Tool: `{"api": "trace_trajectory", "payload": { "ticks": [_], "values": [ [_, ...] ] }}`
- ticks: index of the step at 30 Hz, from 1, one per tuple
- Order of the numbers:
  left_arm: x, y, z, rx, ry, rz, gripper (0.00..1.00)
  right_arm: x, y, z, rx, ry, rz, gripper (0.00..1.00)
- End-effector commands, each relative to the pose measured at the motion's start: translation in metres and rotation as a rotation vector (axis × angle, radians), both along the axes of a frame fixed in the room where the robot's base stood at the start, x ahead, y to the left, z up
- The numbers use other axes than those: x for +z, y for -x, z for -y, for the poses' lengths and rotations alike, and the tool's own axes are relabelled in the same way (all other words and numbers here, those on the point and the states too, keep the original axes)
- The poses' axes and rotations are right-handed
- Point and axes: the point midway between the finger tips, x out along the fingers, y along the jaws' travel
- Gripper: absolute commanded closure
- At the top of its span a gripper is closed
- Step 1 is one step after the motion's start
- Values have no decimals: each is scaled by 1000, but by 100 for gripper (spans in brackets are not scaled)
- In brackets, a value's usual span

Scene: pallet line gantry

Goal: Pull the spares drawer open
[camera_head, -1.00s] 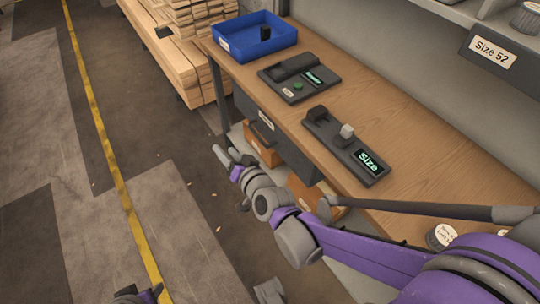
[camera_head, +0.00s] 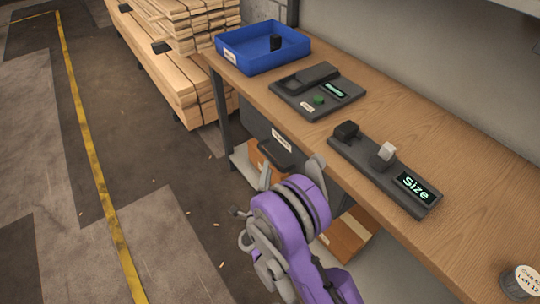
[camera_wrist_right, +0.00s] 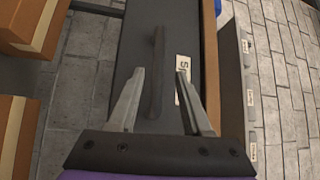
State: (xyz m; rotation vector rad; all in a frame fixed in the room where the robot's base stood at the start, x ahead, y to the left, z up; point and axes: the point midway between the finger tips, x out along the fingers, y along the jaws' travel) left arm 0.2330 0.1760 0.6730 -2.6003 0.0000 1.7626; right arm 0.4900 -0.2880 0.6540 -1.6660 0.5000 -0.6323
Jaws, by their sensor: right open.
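The spares drawer (camera_head: 256,121) is a dark grey front under the wooden bench, with a white label and a dark bar handle (camera_head: 275,154). It looks shut. My right gripper (camera_head: 290,170) is open and empty, just in front of the handle. In the right wrist view the drawer front (camera_wrist_right: 190,35) fills the middle, and the handle (camera_wrist_right: 156,65) lies between the two spread fingers (camera_wrist_right: 157,85). I cannot tell whether the fingertips reach past the bar; no grip shows. The label is partly hidden by a finger. My left gripper is not in view.
On the bench (camera_head: 460,145) stand a blue tray (camera_head: 240,64), a grey device with a green button (camera_head: 318,99) and a size display unit (camera_head: 413,190). Cardboard boxes (camera_head: 347,234) sit on the shelf below. Stacked timber (camera_head: 180,80) stands behind; floor to the left is clear.

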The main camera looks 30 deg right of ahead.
Motion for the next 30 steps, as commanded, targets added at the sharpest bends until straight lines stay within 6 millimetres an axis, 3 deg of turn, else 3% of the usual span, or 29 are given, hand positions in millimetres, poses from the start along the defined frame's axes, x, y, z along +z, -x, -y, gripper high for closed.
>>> {"api": "trace_trajectory", "payload": {
  "ticks": [9, 22, 30],
  "values": [
    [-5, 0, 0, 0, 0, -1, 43, 4, -40, 34, 0, 2, -2, 51],
    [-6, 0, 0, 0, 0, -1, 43, 6, -49, 40, 2, 2, -2, 51],
    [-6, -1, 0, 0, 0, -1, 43, 6, -48, 40, 2, 2, -2, 100]
  ]
}}
